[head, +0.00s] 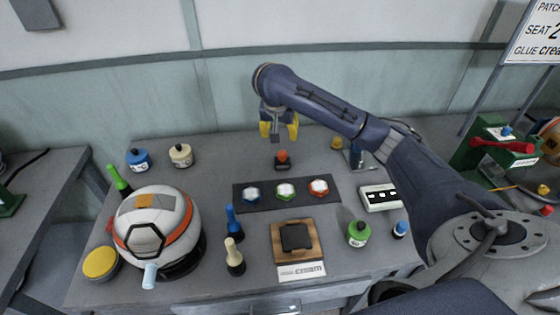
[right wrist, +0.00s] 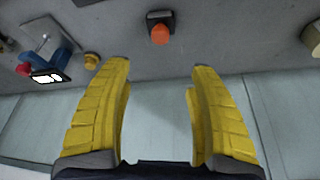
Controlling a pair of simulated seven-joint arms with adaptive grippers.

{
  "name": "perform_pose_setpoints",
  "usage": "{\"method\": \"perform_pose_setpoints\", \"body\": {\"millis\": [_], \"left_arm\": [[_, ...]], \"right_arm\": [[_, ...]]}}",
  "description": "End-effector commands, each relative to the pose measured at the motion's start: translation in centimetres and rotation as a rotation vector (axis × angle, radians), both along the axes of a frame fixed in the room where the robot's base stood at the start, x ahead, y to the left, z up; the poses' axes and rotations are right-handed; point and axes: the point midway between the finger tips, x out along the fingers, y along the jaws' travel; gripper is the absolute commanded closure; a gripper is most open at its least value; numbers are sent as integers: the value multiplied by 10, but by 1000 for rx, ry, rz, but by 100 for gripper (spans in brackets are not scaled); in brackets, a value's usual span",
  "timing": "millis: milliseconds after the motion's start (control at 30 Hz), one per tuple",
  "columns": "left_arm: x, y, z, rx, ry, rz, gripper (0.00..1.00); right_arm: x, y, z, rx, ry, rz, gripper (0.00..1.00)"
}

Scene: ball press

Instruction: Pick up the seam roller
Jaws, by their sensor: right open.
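A small orange-topped tool with a dark lower part (head: 282,160) stands at the back middle of the grey table; it looks like the seam roller, though its roller cannot be made out. It also shows in the right wrist view (right wrist: 160,30), just beyond the fingertips. My right gripper (head: 279,130) is open and empty, with its yellow fingers above and behind this tool, not touching it. The open fingers frame bare table and wall in the right wrist view (right wrist: 161,68). My left gripper is not in view.
A dark strip with three coloured patches (head: 239,198) lies in front of the tool. A white and orange ball (head: 188,222) sits at left. A wooden block with a black pad (head: 315,252) is at front. Blue and cream bottles (head: 139,160) stand back left; a blue tool (head: 357,156) stands right.

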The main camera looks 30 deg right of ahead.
Motion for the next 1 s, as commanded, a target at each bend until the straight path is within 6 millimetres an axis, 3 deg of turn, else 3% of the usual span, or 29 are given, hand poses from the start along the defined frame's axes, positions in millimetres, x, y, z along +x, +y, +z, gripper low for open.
{"method": "perform_pose_setpoints", "body": {"millis": [700,1000], "left_arm": [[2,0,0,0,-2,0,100],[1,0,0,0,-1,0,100]], "right_arm": [[25,-24,-87,0,4,-6,41],[30,-29,-101,-2,2,-2,41]]}}
